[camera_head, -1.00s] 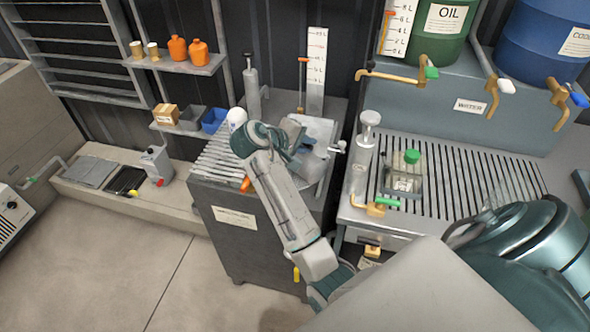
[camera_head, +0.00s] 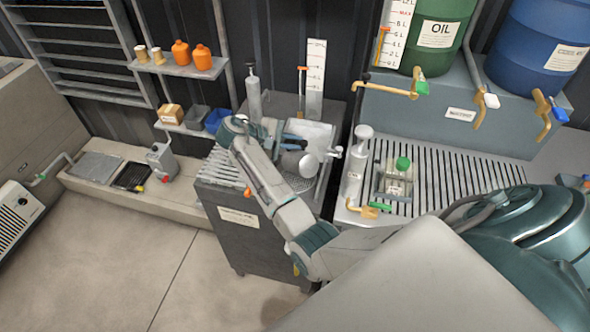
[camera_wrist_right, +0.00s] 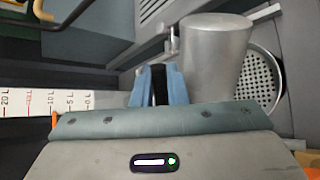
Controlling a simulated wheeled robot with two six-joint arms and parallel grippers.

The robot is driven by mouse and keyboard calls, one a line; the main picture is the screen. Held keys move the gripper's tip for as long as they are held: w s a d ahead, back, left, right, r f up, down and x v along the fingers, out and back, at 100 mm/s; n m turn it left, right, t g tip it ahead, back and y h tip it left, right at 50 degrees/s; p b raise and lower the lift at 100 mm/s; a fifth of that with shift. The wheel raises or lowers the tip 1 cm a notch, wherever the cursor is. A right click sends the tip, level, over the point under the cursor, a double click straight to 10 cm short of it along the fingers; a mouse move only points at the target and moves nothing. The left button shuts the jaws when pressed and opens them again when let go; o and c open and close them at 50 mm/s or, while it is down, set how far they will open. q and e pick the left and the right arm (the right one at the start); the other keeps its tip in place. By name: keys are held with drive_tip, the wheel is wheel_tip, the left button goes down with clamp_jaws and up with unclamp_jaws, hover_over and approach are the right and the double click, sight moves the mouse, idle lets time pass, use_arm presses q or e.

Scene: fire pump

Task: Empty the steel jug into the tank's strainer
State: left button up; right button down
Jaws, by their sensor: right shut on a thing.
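The steel jug (camera_head: 291,160) is tipped over on its side above the cabinet top in the head view, with a round end facing me. In the wrist view the jug (camera_wrist_right: 213,60) is right of the blue fingers. My right gripper (camera_head: 291,139) is shut on the jug's dark handle, which shows between its fingertips in the wrist view (camera_wrist_right: 159,85). The perforated strainer (camera_head: 301,183) lies in the cabinet top just below the jug; it also shows behind the jug in the wrist view (camera_wrist_right: 262,78). The jug's mouth and any liquid are hidden. My left gripper is out of view.
A grey hand pump (camera_head: 253,95) and a white level scale (camera_head: 315,80) stand behind the jug. A small tap (camera_head: 334,152) is at the cabinet's right.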

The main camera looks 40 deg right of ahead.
drive_tip(key=shift+w+a+f+n+g, duration=0.1)
drive_tip(key=shift+w+f+n+g, duration=0.1)
drive_tip(key=shift+w+n+g, duration=0.7)
drive_tip(key=shift+w+f+h, duration=0.15)
drive_tip(key=shift+w+h, duration=0.15)
drive_tip(key=shift+w, duration=0.25)
drive_tip(key=w+b, duration=0.1)
drive_tip(key=w+n+g+b, duration=0.1)
drive_tip(key=shift+w+a+f+b, duration=0.1)
drive_tip(key=shift+w+f+b, duration=0.1)
drive_tip(key=shift+f+b, duration=0.2)
